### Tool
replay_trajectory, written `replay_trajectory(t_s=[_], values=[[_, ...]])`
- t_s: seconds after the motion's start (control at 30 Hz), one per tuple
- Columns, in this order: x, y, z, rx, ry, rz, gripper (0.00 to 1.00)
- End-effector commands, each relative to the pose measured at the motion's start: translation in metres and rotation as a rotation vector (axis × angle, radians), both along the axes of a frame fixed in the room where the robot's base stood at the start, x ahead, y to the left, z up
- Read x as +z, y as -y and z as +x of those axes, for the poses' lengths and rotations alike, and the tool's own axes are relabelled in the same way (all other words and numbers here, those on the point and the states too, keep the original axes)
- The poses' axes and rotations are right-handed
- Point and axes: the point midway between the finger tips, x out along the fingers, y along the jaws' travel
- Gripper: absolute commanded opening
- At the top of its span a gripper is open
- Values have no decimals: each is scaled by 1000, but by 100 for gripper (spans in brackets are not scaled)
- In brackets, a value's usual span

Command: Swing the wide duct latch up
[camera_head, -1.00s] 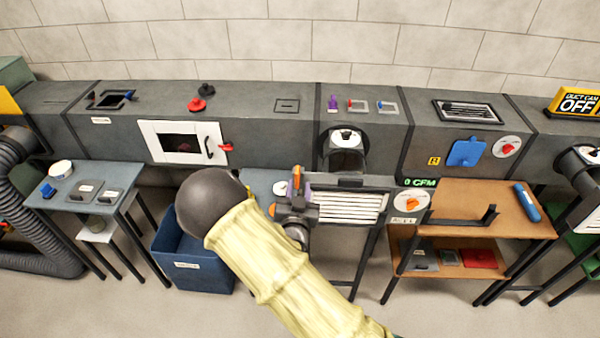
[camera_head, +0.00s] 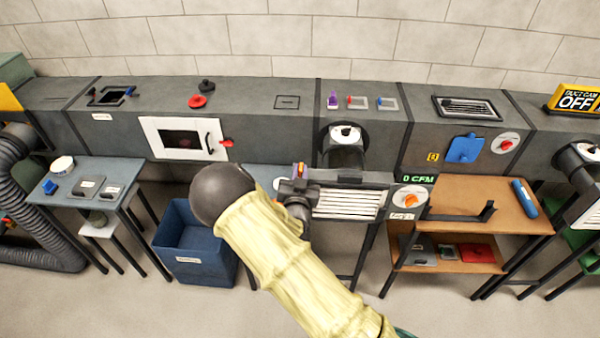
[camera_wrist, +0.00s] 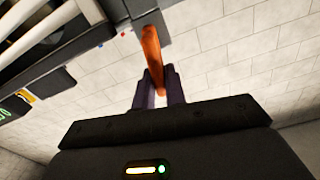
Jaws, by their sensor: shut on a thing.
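An orange lever (camera_wrist: 152,48), seemingly the duct latch, stands at the corner of a dark louvred box in the wrist view. Its far end meets a dark block. My gripper (camera_wrist: 157,76) has its two purple fingers closed around the lever's near end. In the head view my gripper (camera_head: 299,172) is at the upper left corner of the louvred box (camera_head: 347,203), and only a sliver of orange shows there. My wrist and forearm hide much of the lever and the box's left side in that view.
A grey duct (camera_head: 257,121) runs along the wall behind. A white access door (camera_head: 184,138) with a red latch (camera_head: 227,143) is on its front. A blue bin (camera_head: 194,255) stands below left. A wooden shelf table (camera_head: 465,200) is right of the box. The floor in front is open.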

Motion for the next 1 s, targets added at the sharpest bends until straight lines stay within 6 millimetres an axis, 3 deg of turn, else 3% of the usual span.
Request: replay_trajectory(t_s=[0.4, 0.73, 0.77, 0.83, 1.0], values=[[-1, -8, 0, 0, -6, -164, 0], [0, -9, 0, 0, -7, -184, 0], [0, -9, 0, 0, -7, -184, 16], [0, -9, 0, 0, -7, -184, 30], [0, -9, 0, 0, -7, -183, 33]])
